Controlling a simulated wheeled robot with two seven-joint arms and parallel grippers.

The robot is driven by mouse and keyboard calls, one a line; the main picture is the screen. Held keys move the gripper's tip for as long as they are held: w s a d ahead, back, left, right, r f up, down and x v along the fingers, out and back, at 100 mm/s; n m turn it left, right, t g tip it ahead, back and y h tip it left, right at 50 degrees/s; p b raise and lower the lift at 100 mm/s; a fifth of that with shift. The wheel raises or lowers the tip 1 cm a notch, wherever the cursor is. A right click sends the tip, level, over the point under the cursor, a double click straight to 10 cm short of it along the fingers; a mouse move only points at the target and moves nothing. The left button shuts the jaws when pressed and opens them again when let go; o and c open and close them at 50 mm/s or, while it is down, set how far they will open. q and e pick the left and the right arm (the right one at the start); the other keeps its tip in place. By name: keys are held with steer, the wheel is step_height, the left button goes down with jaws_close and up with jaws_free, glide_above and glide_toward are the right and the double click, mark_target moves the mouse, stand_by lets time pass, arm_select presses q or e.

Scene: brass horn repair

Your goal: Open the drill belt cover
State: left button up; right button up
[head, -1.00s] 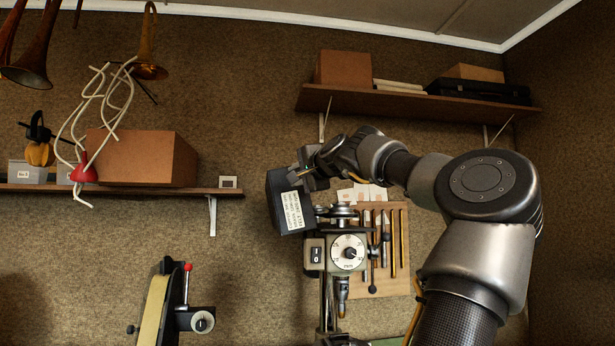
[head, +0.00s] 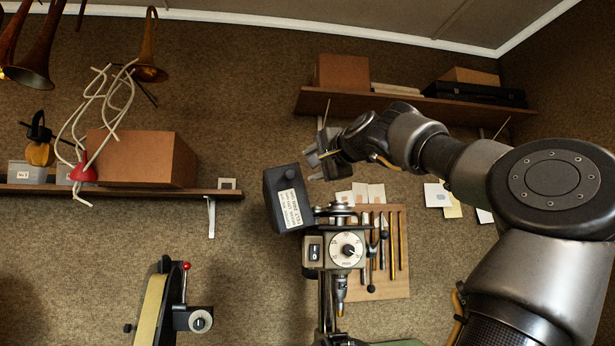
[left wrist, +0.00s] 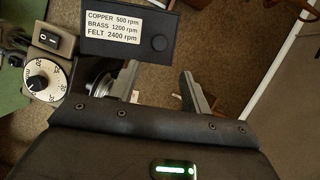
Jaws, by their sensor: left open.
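The drill belt cover (head: 284,188) is a dark box with a white speed label. In the head view it stands tilted up at the left of the drill head (head: 346,250), with the pulley (head: 338,211) uncovered beside it. My left gripper (head: 313,167) is open and empty, just right of the cover's upper edge and apart from it. In the left wrist view the cover (left wrist: 128,38) shows its label and a round knob, beyond my spread fingers (left wrist: 160,88). The pulley (left wrist: 98,84) is partly hidden behind one finger. My right gripper is not in view.
A shelf with boxes (head: 410,103) is above the drill. A tool board (head: 392,285) hangs behind it. A belt sander (head: 160,308) stands at lower left. A shelf (head: 110,190) with a brown box and hanging horns is farther left.

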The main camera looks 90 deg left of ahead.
arm_select(q)
steer(key=shift+v, duration=1.1)
